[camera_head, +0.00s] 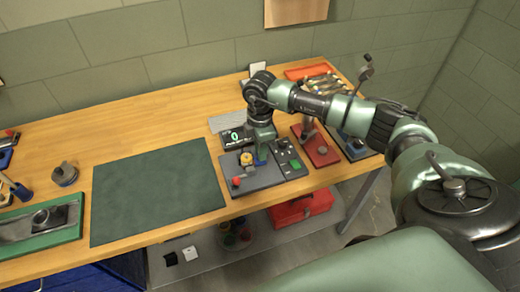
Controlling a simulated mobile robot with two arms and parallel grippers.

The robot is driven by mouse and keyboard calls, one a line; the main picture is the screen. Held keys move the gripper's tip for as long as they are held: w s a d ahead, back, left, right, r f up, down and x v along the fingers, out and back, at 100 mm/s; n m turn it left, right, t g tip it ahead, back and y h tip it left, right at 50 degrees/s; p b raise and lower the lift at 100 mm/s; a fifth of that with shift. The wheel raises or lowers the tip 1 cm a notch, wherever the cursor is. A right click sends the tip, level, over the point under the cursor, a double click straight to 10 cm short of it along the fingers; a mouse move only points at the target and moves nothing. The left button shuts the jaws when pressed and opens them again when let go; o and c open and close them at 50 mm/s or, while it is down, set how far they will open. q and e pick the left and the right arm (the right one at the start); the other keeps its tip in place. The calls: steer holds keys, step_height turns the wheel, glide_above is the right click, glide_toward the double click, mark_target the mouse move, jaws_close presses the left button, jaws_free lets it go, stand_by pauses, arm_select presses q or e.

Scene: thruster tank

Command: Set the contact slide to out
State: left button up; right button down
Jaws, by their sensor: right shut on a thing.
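A dark grey panel (262,180) lies near the front edge of the wooden table. It carries a yellow knob (246,158), a red knob (237,181) and a small blue part (262,162). My right gripper (263,155) points down over this panel, just right of the yellow knob, and is shut on the blue part. The fingers hide most of what they hold. I cannot tell for sure which part is the contact slide, nor its position. My left gripper is not in view.
A dark box with a green button (295,163) stands right of the panel. Behind is a small display (235,136). Further right is a red-based device (316,147). A dark green mat (155,195) lies bare to the left. A red toolbox (300,209) sits below the table.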

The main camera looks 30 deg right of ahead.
steer(key=shift+s+d, duration=0.25)
steer(key=shift+d, duration=1)
steer(key=c, duration=1.4)
jaws_free()
steer(key=shift+r, duration=0.1)
steer(key=shift+o, duration=0.5)
step_height(320, 180, up, 8)
steer(key=b, duration=0.2)
steer(key=shift+d+f, duration=0.1)
steer(key=shift+f, duration=0.1)
